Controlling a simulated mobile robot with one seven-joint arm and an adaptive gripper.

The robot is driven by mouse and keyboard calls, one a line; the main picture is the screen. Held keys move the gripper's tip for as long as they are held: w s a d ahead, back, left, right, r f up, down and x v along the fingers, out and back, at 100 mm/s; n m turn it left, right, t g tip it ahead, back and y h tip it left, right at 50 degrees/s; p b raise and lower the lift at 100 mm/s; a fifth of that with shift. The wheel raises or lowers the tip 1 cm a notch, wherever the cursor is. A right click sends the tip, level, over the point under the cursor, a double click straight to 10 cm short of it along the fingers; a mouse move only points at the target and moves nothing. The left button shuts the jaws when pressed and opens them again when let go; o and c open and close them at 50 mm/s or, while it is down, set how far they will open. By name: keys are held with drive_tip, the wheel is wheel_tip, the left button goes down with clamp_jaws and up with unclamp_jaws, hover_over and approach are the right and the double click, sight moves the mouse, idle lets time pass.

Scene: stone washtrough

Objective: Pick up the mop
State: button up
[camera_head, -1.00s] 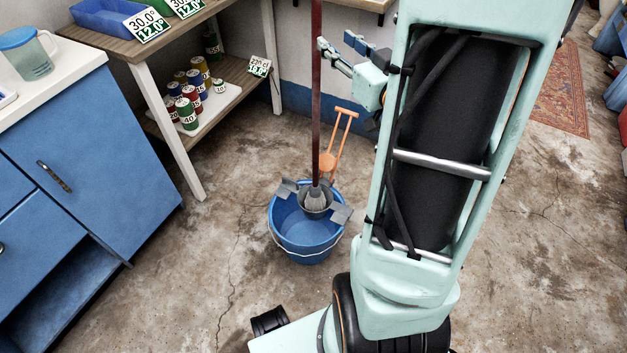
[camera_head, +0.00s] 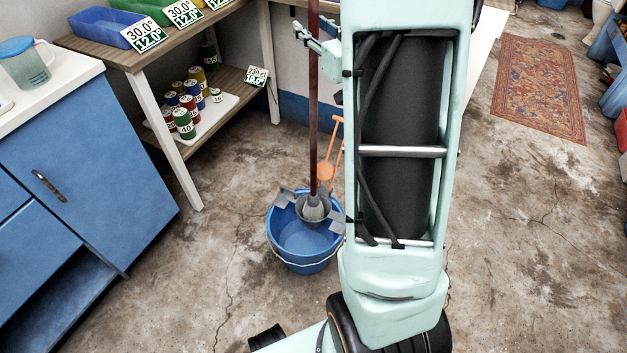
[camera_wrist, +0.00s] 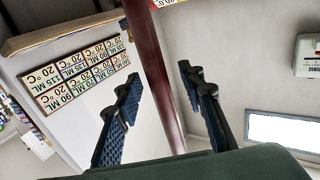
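The mop (camera_head: 313,110) stands upright with its head in the wringer of a blue bucket (camera_head: 303,242) on the floor. Its dark red handle rises past the top of the head view.
A blue cabinet (camera_head: 90,175) stands at left. A wooden shelf unit (camera_head: 228,98) with several coloured cans is behind it. An orange-handled tool (camera_head: 326,170) is behind the bucket. Open floor and a red rug (camera_head: 538,88) lie at right.

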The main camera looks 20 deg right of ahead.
drive_tip(key=shift+c, duration=0.2)
clamp_jaws()
drive_tip(key=shift+r, duration=0.15)
wheel_tip(320, 180, up, 23)
drive_tip(key=p, duration=1.3)
idle(0.3)
